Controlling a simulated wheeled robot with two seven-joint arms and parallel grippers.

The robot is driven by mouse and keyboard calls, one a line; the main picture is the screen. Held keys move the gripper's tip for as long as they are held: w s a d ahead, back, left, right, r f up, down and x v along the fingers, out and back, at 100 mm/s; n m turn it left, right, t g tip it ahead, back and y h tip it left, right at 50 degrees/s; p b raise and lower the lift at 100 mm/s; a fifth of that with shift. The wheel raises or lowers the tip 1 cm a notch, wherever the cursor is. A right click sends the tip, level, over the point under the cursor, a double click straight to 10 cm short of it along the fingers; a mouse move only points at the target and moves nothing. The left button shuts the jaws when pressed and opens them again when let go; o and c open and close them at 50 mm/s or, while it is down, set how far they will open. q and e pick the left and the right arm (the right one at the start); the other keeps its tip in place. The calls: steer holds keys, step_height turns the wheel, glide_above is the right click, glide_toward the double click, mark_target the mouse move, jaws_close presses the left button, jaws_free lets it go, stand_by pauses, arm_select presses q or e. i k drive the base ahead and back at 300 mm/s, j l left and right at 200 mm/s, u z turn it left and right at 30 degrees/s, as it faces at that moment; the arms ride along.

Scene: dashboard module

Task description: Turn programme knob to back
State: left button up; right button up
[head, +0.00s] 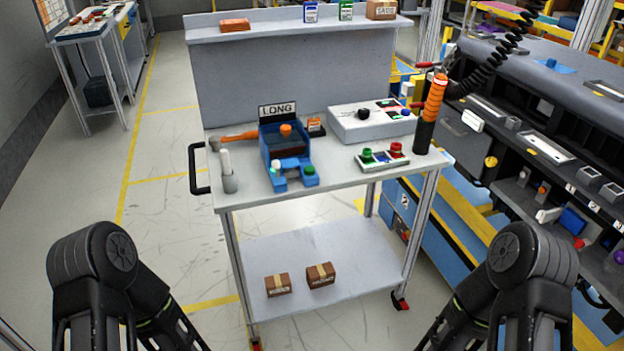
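A light grey box (352,130) sits on the cart top at the back right. On its top is a small black part that looks like a knob (361,114), with coloured patches to its right. The knob is too small for me to tell which way it points, and I cannot tell for sure that it is the programme knob. Only the upper parts of my two arms show at the bottom left and bottom right. Both grippers are out of the picture, so nothing is seen touching the box.
A blue fixture (284,153) with a LONG sign (277,110), a button panel (382,158), an orange-handled tool in a black holder (425,137) and a white-grey cylinder (228,178) stand on the cart top (335,185). A dashboard (545,145) is at the right.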

mark_target(364, 114)
steer(key=i+j, duration=0.4)
steer(key=i, duration=0.25)
steer(key=z, duration=1.9)
